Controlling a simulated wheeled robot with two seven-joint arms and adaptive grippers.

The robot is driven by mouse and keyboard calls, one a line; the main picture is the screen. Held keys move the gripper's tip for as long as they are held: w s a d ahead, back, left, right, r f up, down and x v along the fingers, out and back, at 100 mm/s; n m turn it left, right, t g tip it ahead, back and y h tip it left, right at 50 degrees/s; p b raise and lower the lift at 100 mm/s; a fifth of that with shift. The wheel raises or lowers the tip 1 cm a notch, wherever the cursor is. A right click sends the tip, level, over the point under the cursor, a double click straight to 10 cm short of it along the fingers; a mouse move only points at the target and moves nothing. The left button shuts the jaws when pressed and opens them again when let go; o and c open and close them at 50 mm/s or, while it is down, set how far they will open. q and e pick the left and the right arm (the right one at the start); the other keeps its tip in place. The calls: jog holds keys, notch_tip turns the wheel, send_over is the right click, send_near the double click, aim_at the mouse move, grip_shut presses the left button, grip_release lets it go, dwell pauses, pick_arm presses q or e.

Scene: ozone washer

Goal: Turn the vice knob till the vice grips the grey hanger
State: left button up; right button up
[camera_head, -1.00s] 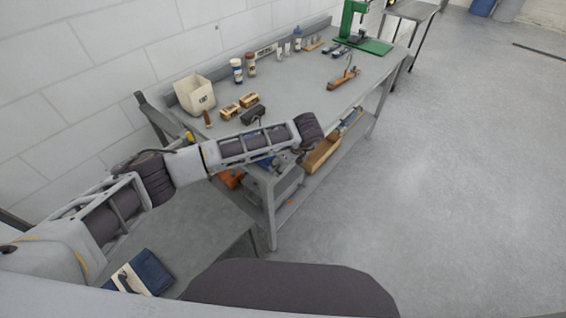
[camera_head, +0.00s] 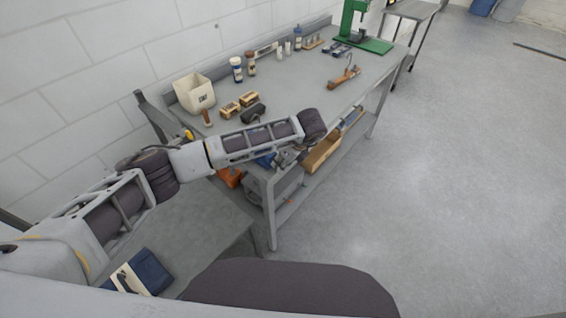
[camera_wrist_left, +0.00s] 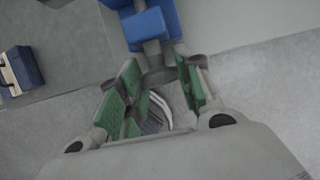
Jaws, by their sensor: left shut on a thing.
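The blue vice (camera_head: 264,159) shows in part at the front edge of the workbench, mostly behind my left arm. In the left wrist view the blue vice (camera_wrist_left: 150,25) fills the top middle. My left gripper (camera_wrist_left: 155,73) has its green-padded fingers on either side of the grey vice knob (camera_wrist_left: 154,58), shut on it. In the head view this gripper is mostly hidden by my own wrist. I cannot make out the grey hanger for certain, nor whether the vice jaws touch it. My right gripper is not in view.
On the workbench (camera_head: 305,95) stand a cream bin (camera_head: 194,93), bottles, brushes, a brown wooden tool (camera_head: 344,76) and a green press (camera_head: 352,25). A wooden box (camera_head: 322,152) sits on the lower shelf. A blue and cream object (camera_head: 142,272) lies on the nearer table.

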pick_arm(q)
jog(key=shift+w+d+f+g+y+b, duration=0.15)
jog(key=shift+g+y+b, duration=0.65)
jog(key=shift+b, duration=0.5)
jog(key=shift+m+g+b, duration=0.3)
jog(key=shift+g+b, duration=0.05)
jog(key=shift+g, duration=0.15)
jog(key=shift+w+g+y, duration=0.1)
jog(key=shift+g+y, duration=0.2)
jog(key=shift+y, duration=0.2)
jog(key=shift+w+d+m+g+y, duration=0.15)
jog(key=shift+m+g+y, duration=0.15)
jog(key=shift+g+y, duration=0.4)
jog(key=o, duration=1.1)
jog(key=shift+v, duration=3.65)
